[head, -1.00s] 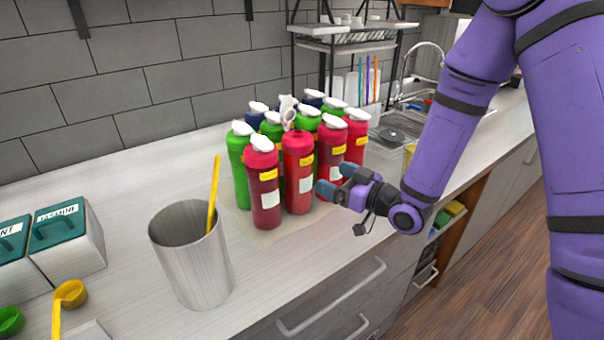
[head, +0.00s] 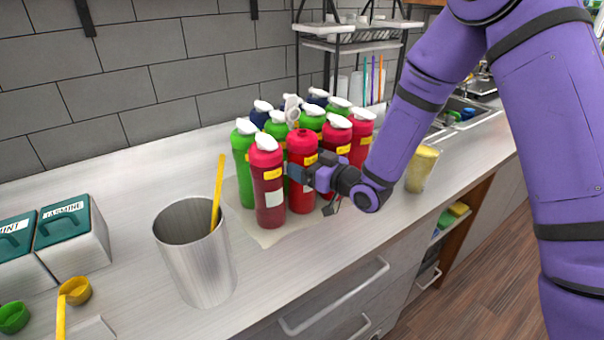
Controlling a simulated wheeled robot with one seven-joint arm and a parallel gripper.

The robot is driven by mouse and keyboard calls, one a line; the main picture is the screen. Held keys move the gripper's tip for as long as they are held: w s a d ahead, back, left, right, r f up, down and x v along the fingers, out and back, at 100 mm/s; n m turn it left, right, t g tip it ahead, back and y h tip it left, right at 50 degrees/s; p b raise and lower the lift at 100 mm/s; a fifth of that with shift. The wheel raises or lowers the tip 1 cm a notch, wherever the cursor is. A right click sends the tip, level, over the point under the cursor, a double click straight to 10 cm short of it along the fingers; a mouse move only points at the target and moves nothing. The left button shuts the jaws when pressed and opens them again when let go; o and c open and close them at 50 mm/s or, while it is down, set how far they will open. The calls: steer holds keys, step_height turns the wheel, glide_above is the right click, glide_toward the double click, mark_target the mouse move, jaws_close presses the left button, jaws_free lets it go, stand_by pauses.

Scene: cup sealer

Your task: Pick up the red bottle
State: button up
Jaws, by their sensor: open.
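Several red bottles stand upright in a tight group with green and dark blue ones on the counter. The front middle red bottle (head: 301,143) has its white cap flipped open and a yellow label. A darker red bottle (head: 268,190) with a closed white cap stands just left of it. More red bottles (head: 337,135) stand behind to the right. My gripper (head: 309,168) is open at the front right side of the middle red bottle, with a blue fingertip across its front. The other fingertip is partly hidden, so I cannot tell whether the fingers touch the bottle.
A metal cup (head: 195,262) with a yellow stick stands at the front left. Teal-lidded tins (head: 72,238) stand farther left. A pale yellow cup (head: 421,168) stands right of my gripper. A shelf rack (head: 352,45) and sink lie behind.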

steer(key=c, duration=1.3)
steer(key=shift+r, duration=0.2)
